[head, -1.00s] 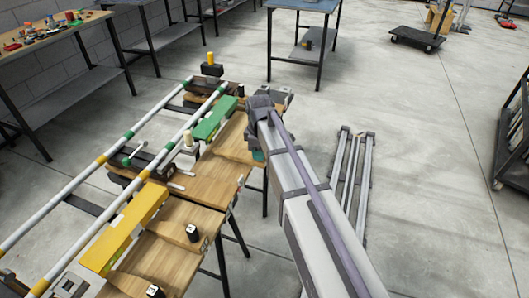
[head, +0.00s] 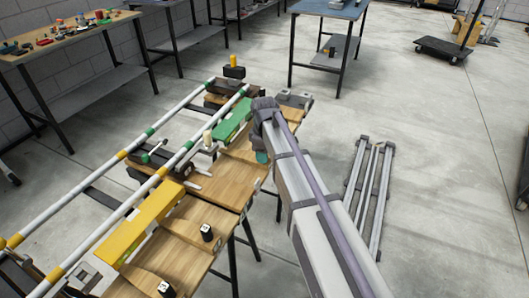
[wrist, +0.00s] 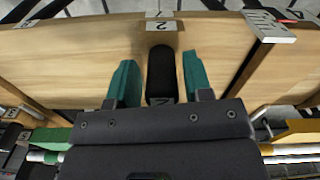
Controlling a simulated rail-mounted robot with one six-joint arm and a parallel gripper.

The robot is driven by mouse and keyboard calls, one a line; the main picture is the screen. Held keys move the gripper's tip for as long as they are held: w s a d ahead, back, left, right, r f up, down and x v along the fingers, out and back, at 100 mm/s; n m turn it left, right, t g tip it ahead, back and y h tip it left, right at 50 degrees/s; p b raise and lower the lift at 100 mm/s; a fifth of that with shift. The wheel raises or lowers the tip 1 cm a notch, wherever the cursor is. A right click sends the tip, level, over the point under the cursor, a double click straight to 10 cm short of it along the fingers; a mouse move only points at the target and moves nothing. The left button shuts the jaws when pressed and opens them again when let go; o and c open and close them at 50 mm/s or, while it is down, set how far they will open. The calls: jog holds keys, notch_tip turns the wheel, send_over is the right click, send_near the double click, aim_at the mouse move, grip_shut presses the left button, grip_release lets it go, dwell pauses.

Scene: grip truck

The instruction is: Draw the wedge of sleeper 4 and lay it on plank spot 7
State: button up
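My gripper (wrist: 160,92) points at a wooden plank (wrist: 70,65) in the wrist view. Its two teal fingers are apart, one on each side of a black block, with a gap at each side. The black block (wrist: 161,70) has a rounded far end and a pale mark on its near end; I cannot tell whether it is the wedge of sleeper 4. A white label (wrist: 160,26) beyond it reads like a 2. In the head view my arm mostly hides my gripper (head: 262,156). Dark sleepers (head: 170,160) lie under the rails; their numbers are unreadable.
Two striped rails (head: 190,148) run along the left. A yellow beam (head: 140,222) and a green beam (head: 233,121) lie beside the planks. Black blocks (head: 207,232) stand on nearer planks. Grey bars (head: 370,195) lie on the floor right of my arm, with clear floor around them.

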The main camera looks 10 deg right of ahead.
jog(key=shift+o, duration=1)
notch_tip(320, 180, up, 11)
jog(key=p, duration=1.1)
jog(key=shift+r, duration=0.1)
jog(key=shift+f, duration=0.2)
jog(key=shift+m, duration=0.6)
jog(key=s+d+r+m+p, duration=0.2)
jog(key=s+r+m+p, duration=0.2)
jog(key=s, duration=0.7)
jog(key=s+d+r+m+p, duration=0.3)
jog(key=s+r+m+p, duration=0.2)
jog(key=s, duration=0.6)
jog(key=m, duration=0.2)
jog(key=shift+s+d+r+m, duration=0.15)
jog(key=shift+d+r+m, duration=0.05)
jog(key=shift+m, duration=0.2)
